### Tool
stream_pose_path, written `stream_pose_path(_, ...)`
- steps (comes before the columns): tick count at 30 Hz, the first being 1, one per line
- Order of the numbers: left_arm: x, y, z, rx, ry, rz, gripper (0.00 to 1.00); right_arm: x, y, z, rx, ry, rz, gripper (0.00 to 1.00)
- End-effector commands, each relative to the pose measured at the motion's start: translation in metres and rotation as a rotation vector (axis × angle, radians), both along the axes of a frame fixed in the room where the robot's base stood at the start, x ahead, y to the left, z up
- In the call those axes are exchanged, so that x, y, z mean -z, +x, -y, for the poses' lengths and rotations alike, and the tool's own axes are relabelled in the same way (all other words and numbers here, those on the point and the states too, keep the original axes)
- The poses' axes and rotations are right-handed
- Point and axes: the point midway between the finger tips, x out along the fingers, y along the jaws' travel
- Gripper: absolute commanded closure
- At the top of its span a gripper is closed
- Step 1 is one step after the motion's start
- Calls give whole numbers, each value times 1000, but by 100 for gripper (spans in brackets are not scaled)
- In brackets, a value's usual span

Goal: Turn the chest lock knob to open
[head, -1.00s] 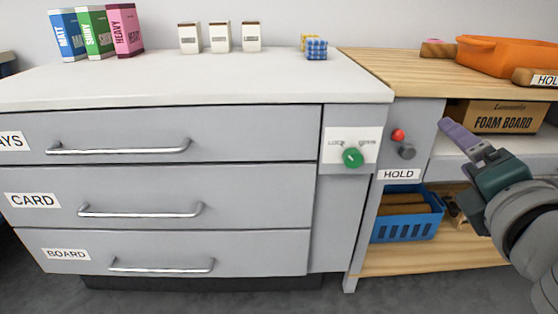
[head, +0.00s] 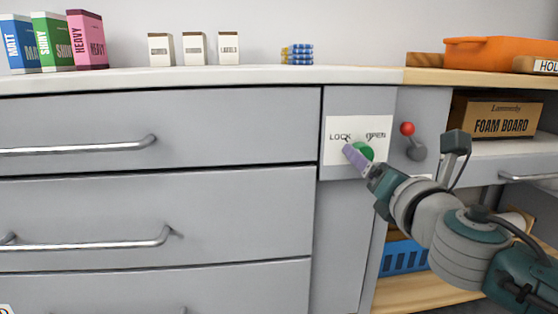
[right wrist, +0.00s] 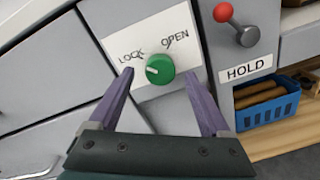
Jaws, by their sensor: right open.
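The green lock knob (right wrist: 160,69) sits on a white plate (right wrist: 118,38) marked LOCK and OPEN on the grey chest front. Its pale pointer mark is on the side toward LOCK. In the head view the knob (head: 366,150) is partly hidden behind my right gripper (head: 352,157). In the right wrist view my right gripper (right wrist: 168,104) is open, with its purple fingers spread to either side below the knob. I see no contact between fingers and knob. My left gripper is not in view.
A red-tipped lever (head: 408,130) stands close to the right of the plate. Chest drawers with bar handles (head: 90,240) fill the left. A blue basket (head: 403,257) sits on the lower shelf, and a FOAM BOARD box (head: 495,117) is on the upper shelf.

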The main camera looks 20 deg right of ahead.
Motion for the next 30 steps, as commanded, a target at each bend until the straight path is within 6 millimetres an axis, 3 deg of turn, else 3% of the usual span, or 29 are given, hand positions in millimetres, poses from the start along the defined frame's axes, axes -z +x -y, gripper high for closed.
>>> stream_pose_path(6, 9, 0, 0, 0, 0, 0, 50, 1, 22, 6, 0, -1, 1, 18)
stream_pose_path(16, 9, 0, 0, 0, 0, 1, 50, 0, 26, 7, 0, 0, 0, 18)
stream_pose_path(30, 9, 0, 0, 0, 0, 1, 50, 0, 25, 7, 1, 0, 0, 70)
